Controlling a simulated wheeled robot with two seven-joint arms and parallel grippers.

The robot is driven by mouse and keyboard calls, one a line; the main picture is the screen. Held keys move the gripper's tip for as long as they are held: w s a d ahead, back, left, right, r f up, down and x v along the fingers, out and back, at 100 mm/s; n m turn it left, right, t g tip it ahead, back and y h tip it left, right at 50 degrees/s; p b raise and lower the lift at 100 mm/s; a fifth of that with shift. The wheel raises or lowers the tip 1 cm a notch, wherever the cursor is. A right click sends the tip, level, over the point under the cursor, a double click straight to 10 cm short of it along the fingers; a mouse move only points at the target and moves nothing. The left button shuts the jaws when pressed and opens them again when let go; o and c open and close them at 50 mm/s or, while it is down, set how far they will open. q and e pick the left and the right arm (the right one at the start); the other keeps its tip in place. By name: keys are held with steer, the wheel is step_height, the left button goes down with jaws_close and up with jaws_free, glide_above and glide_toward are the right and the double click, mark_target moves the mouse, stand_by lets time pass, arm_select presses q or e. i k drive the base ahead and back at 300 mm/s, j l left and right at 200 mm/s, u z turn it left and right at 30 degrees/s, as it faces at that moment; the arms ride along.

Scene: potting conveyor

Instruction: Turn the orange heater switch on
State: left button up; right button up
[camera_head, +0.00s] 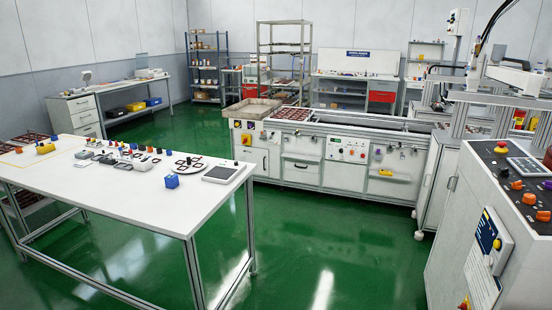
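Several orange knobs sit on the dark top panel of the machine at the right edge. One orange knob (517,185) is near the panel's left edge, another orange knob (529,199) is just in front of it, and a further orange knob (543,216) is nearest to me. Their labels are too small to read, so I cannot tell which is the heater switch or how it is set. Neither of my grippers shows in this view.
A red-and-yellow button (501,148) and a small grey screen (527,168) share the panel. A white table (120,205) with small parts stands at the left. The potting conveyor (330,170) stands in the middle behind. Green floor (330,255) between them is clear.

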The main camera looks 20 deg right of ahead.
mark_target(518, 185)
steer(key=i+z, duration=0.2)
steer(key=z, duration=0.2)
steer(key=i+z, duration=0.2)
steer(key=z, duration=0.2)
steer(key=i+z, duration=0.2)
steer(key=z, duration=0.2)
steer(key=i+j+z, duration=0.15)
steer(key=z, duration=0.25)
steer(key=i+z, duration=0.2)
steer(key=z, duration=0.2)
steer(key=i+j+z, duration=0.2)
steer(key=z, duration=0.15)
steer(key=i+j+z, duration=0.15)
steer(key=z, duration=0.25)
steer(key=i+j+z, duration=0.15)
steer(key=z, duration=0.2)
steer(key=i+j+z, duration=0.2)
steer(key=j+z, duration=0.2)
